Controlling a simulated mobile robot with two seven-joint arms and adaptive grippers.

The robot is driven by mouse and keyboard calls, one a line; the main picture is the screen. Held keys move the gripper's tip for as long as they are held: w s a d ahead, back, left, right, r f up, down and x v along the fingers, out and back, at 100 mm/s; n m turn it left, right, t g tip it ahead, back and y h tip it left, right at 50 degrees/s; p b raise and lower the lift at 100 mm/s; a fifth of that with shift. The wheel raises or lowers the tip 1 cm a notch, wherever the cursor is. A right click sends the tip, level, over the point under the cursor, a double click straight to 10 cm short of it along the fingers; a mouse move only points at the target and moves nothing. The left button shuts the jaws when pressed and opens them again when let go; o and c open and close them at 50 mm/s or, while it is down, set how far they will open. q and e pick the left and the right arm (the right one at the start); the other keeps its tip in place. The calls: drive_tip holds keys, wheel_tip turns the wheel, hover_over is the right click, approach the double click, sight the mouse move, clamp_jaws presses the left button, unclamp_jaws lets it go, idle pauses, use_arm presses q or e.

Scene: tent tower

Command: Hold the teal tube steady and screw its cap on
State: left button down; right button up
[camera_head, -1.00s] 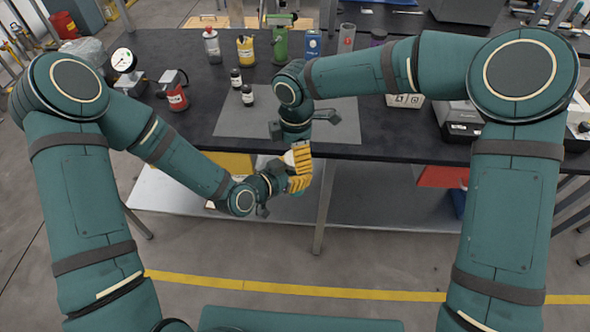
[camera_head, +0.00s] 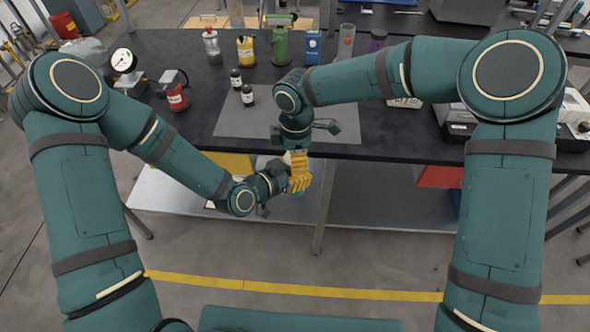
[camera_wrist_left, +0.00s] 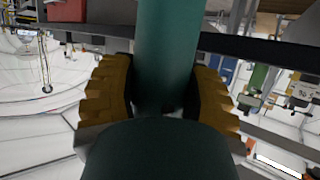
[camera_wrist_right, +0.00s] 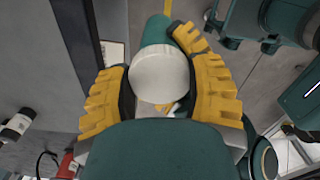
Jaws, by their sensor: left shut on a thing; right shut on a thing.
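The teal tube stands between the yellow fingers of my left gripper (camera_wrist_left: 163,95) in the left wrist view, and the gripper is shut on the tube (camera_wrist_left: 165,45). In the right wrist view the round white cap (camera_wrist_right: 159,73) lies between the fingers of my right gripper (camera_wrist_right: 160,95), which is shut on it. The teal tube (camera_wrist_right: 156,31) runs on behind the cap, in line with it. I cannot see whether the threads are engaged. In the head view both grippers meet in front of the table's front edge, and their fingers mostly hide tube and cap.
The dark table (camera_head: 400,135) carries a grey mat (camera_head: 230,124). A red bottle (camera_head: 176,97) and a gauge (camera_head: 123,61) are at left. Several containers, including a green one (camera_head: 281,47), stand at the back.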

drive_tip(key=shift+m, duration=0.9)
drive_tip(key=o, duration=1.3)
drive_tip(key=shift+r, duration=2.3)
